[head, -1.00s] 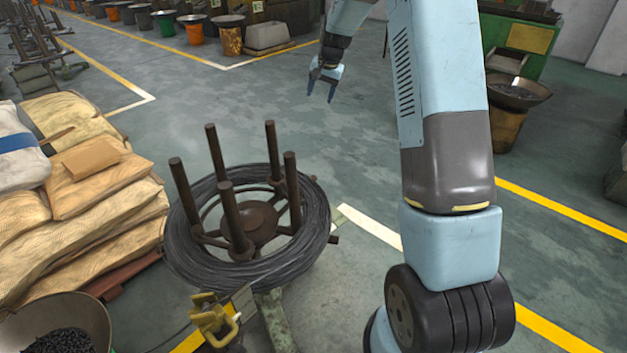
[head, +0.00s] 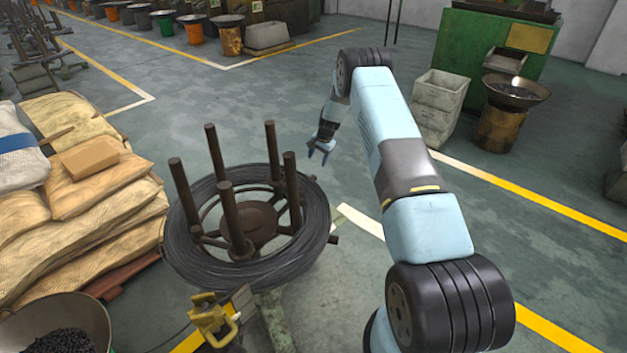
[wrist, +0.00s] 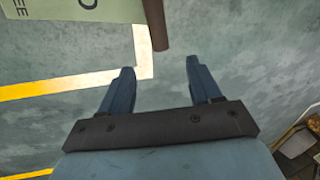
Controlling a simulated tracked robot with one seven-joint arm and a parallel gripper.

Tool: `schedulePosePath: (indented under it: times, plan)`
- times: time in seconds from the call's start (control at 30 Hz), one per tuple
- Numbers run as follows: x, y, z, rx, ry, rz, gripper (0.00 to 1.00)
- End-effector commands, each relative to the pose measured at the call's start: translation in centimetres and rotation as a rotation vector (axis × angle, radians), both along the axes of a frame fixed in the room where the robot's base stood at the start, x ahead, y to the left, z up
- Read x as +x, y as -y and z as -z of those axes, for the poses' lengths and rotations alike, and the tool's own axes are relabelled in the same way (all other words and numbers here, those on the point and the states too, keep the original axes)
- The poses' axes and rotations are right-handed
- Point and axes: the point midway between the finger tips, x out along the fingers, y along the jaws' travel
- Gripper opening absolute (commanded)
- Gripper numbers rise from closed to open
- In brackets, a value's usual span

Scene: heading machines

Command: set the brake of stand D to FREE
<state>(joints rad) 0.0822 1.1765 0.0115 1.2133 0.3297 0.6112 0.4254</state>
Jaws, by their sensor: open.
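A stand with upright brown posts (head: 229,218) carries a coil of dark wire (head: 185,240) in the middle of the head view. A yellow handle-like part (head: 213,318) sits low in front of it, possibly the brake. My gripper (head: 319,154) is open and empty, to the right of and beyond the stand in that view. In the wrist view my two blue fingers (wrist: 160,88) are spread with nothing between them. A pale green plate (wrist: 70,20) with partly cut-off lettering, including "EE", shows at the upper left, next to a brown post end (wrist: 157,25).
Stacked sacks (head: 75,200) stand left of the stand, with a bowl of dark small parts (head: 55,330) in front. Grey crates (head: 440,100) and a dish on a drum (head: 505,110) are at the back right. Floor beyond the stand is clear.

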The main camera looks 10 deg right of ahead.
Motion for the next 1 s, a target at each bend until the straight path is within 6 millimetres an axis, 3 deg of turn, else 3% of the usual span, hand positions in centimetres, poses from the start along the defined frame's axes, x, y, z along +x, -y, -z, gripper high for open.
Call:
schedulePosePath:
  times: [0.27,1.0]
  plan:
    - [0.3,-0.3,2.5,0.002,-0.003,0.005,0.63]
    - [2.2,-2.3,12.7,0.001,-0.002,0.005,0.63]
